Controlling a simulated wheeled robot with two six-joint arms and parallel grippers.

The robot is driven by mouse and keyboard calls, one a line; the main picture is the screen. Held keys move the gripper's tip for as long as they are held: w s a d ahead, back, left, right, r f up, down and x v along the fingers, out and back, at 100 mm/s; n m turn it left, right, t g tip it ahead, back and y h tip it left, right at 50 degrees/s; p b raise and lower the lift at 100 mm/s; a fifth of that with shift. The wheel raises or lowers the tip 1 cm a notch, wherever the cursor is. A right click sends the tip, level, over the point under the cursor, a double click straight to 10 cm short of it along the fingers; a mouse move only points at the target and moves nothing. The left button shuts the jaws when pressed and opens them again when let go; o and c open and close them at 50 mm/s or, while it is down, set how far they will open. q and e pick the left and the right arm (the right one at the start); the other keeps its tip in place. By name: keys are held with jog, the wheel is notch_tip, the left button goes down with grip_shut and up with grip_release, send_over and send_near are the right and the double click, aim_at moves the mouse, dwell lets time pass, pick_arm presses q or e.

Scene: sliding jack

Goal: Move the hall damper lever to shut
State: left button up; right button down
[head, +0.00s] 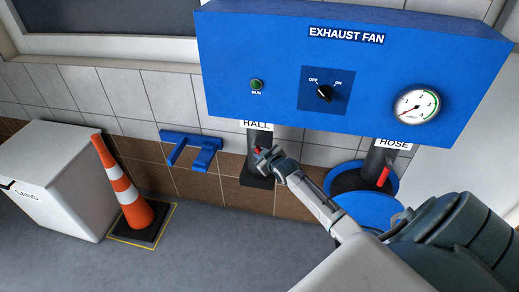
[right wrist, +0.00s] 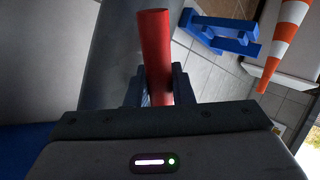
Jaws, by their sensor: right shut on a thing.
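The hall damper is a dark grey duct (head: 259,138) under the HALL label (head: 256,125). Its red lever shows in the right wrist view as a red bar (right wrist: 156,50) between the two dark fingers. My right gripper (head: 266,156) is at the front of the hall duct, and in the right wrist view the gripper (right wrist: 160,92) is shut on the lever. In the head view the gripper mostly hides the lever, so its exact angle there is hard to tell. My left gripper is not in view.
The blue exhaust fan box (head: 225,60) overhangs the ducts. The hose duct (head: 378,165) with its red lever (head: 383,177) stands at right. A blue bracket (head: 190,147), an orange-white cone (head: 122,185) and a white chest (head: 60,180) are at left.

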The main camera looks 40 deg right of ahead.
jog(key=r+n+g+h+p, duration=0.1)
jog(key=g+p, duration=0.1)
jog(key=p, duration=0.2)
jog(key=s+d+r+n+g+h+p, duration=0.1)
jog(key=n+g+p, duration=0.1)
jog(key=p, duration=0.2)
jog(key=shift+s+r+p, duration=0.2)
jog(key=shift+r+p, duration=0.1)
jog(key=shift+r, duration=0.1)
jog(key=shift+s+d+r+n+g+h+p, duration=0.15)
jog(key=shift+r+n+g+h+p, duration=0.35)
jog(key=shift+g+p, duration=0.45)
jog(key=shift+r+n+g+h+p, duration=0.2)
jog(key=shift+n+g+h+p, duration=0.3)
jog(key=shift+g+h+p, duration=0.2)
jog(key=shift+d, duration=0.1)
jog(key=c, duration=1.6)
grip_release()
jog(key=shift+r, duration=0.1)
jog(key=shift+s, duration=0.1)
jog(key=b+v, duration=0.1)
jog(key=v, duration=0.9)
jog(key=shift+a+r, duration=0.25)
jog(key=shift+a, duration=0.1)
